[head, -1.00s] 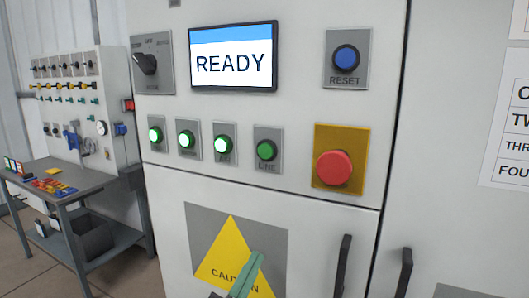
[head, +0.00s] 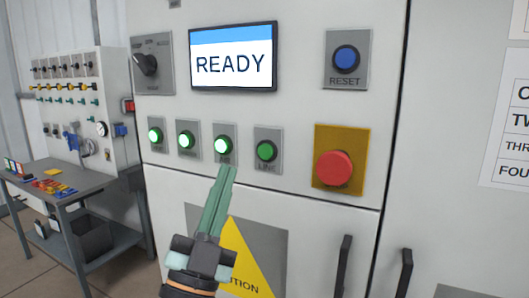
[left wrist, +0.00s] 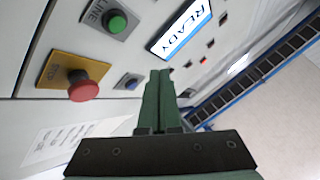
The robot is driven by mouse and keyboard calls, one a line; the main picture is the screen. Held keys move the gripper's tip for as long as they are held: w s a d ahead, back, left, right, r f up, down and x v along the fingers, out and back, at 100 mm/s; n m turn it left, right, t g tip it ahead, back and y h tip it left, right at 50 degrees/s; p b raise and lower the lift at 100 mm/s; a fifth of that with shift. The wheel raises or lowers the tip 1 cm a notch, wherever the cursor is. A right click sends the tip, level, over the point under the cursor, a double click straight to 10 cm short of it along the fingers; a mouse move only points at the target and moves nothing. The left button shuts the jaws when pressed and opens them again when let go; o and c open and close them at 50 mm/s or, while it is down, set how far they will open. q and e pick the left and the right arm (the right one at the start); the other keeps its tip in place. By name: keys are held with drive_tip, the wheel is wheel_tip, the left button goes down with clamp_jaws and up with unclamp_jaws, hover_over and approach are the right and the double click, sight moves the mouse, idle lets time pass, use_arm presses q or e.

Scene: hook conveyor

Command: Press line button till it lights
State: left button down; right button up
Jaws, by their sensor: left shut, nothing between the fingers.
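The line button (head: 266,151) is a green round button on a grey plate marked LINE, at the right end of the row in the head view. It looks darker than the other buttons in the row, which glow pale green. It also shows in the left wrist view (left wrist: 117,23), at the upper left. My left gripper (head: 226,170) has its green fingers shut and empty, pointing up, with the tips below the AIR button (head: 224,145) and lower left of the line button. In the left wrist view the fingers (left wrist: 158,75) show together. My right gripper is not in view.
A red stop button (head: 334,168) on a yellow plate stands out right of the line button. A blue reset button (head: 346,59) and a screen reading READY (head: 233,57) are above. Door handles (head: 343,266) project lower right. A workbench (head: 70,195) stands at left.

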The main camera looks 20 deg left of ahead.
sight(265, 151)
use_arm(q)
drive_tip(key=shift+w+d+b, duration=0.15)
drive_tip(key=shift+w+b, duration=0.2)
drive_tip(key=shift+w, duration=1.85)
drive_tip(key=shift+w+d+b, duration=0.15)
drive_tip(key=shift+w+b, duration=0.15)
drive_tip(key=shift+w, duration=1.85)
drive_tip(key=shift+w, duration=0.45)
drive_tip(key=shift+w+d, duration=0.1)
drive_tip(key=shift+w, duration=0.3)
drive_tip(key=shift+s, duration=0.85)
